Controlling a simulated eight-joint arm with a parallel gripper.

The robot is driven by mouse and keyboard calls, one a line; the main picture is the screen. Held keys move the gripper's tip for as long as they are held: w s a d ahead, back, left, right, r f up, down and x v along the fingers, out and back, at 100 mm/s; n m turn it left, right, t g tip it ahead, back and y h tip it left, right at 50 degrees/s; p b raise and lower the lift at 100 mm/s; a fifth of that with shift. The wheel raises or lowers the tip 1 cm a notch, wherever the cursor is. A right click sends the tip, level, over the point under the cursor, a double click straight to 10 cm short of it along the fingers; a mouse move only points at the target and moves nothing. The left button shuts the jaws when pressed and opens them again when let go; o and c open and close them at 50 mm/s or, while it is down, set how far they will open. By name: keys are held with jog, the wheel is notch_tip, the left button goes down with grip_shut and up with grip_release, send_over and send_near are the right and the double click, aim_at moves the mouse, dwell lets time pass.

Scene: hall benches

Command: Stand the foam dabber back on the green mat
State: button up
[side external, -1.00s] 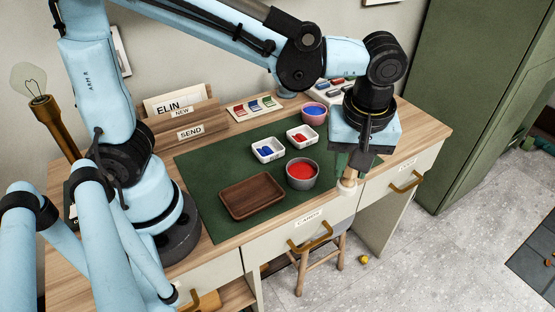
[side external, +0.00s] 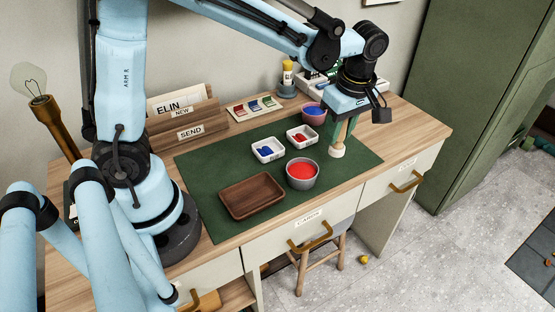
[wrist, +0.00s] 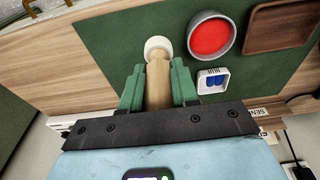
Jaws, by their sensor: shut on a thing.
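The foam dabber has a pale wooden handle and a round white foam end (side external: 337,152). My gripper (side external: 346,132) is shut on its handle, with green fingers on both sides. In the wrist view the handle (wrist: 158,85) lies between the two fingers (wrist: 158,88), with the white foam end beyond them. The dabber is near upright, foam end down, over the right part of the green mat (side external: 222,215). I cannot tell whether the foam touches the mat.
A grey bowl of red paint (side external: 302,174) stands left of the dabber. A pink bowl with blue (side external: 314,112) is close behind my gripper. Two white dishes (side external: 268,150) and a brown wooden tray (side external: 252,195) are further left. The mat's right corner is clear.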

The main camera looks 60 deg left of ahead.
jog(key=shift+w+a+f, duration=0.2)
jog(key=shift+a+f, duration=0.1)
jog(key=shift+f, duration=0.6)
jog(key=shift+w+a+f, duration=0.25)
jog(key=shift+a+f, duration=0.1)
jog(key=shift+f, duration=0.6)
jog(key=shift+w+a+f, duration=0.2)
jog(key=shift+a+f, duration=0.1)
jog(key=shift+f, duration=0.6)
jog(key=shift+f, duration=0.15)
jog(key=o, duration=1)
